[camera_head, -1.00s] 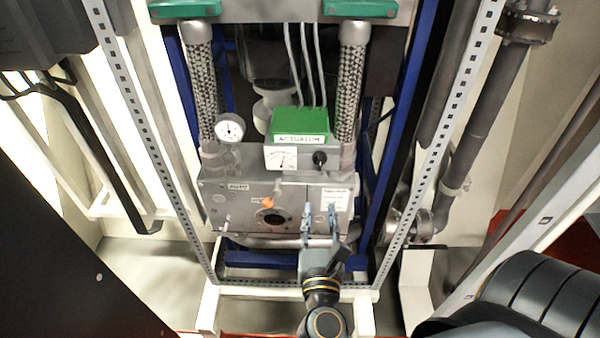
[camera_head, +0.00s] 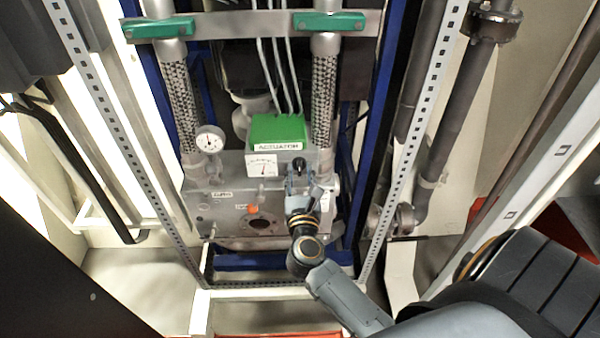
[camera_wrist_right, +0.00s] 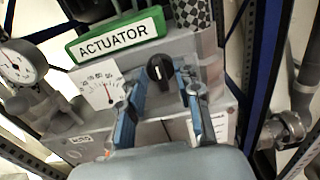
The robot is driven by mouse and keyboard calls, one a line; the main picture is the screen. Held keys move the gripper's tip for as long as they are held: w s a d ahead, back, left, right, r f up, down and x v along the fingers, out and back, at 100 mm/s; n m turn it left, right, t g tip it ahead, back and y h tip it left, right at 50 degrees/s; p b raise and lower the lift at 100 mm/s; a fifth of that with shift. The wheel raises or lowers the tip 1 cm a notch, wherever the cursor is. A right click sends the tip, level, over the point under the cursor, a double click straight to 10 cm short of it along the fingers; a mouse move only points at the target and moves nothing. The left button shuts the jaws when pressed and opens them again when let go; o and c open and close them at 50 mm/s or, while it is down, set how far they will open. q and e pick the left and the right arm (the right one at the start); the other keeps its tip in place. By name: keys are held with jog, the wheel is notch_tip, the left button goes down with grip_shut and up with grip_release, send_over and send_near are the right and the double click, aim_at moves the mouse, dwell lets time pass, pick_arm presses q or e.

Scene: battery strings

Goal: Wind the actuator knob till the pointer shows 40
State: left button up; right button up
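The black actuator knob (camera_head: 299,164) sits on the grey box under the green ACTUATOR label (camera_head: 278,147). In the right wrist view the knob (camera_wrist_right: 159,70) has a white mark on it. The white dial (camera_head: 262,164) is left of the knob; it also shows in the right wrist view (camera_wrist_right: 104,87), its thin pointer near upright, the exact reading too small to tell. My right gripper (camera_head: 299,176) is just below the knob in the head view. In the right wrist view its blue fingers (camera_wrist_right: 160,82) are apart, one each side of the knob, with gaps. My left gripper is not in view.
A round gauge (camera_head: 210,139) stands left of the dial. An orange part (camera_head: 253,210) and a round dark opening (camera_head: 257,224) are on the housing lower down. Perforated uprights (camera_head: 120,140) frame the unit at left and right.

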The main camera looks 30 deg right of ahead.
jog(key=shift+c, duration=0.2)
grip_shut()
jog(key=shift+r+n+p, duration=0.1)
jog(key=shift+n+p, duration=0.95)
jog(key=shift+n, duration=0.05)
jog(key=n+p, duration=0.2)
jog(key=n, duration=0.1)
jog(key=shift+a+n+p, duration=0.1)
jog(key=shift+n+p, duration=0.2)
jog(key=shift+p, duration=0.05)
jog(key=n+p, duration=0.2)
jog(key=n, duration=0.2)
jog(key=shift+p, duration=0.35)
jog(key=shift+a+f+n+p, duration=0.1)
jog(key=shift+f+n+p, duration=0.15)
jog(key=shift+n+p, duration=0.65)
jog(key=shift+n, duration=0.5)
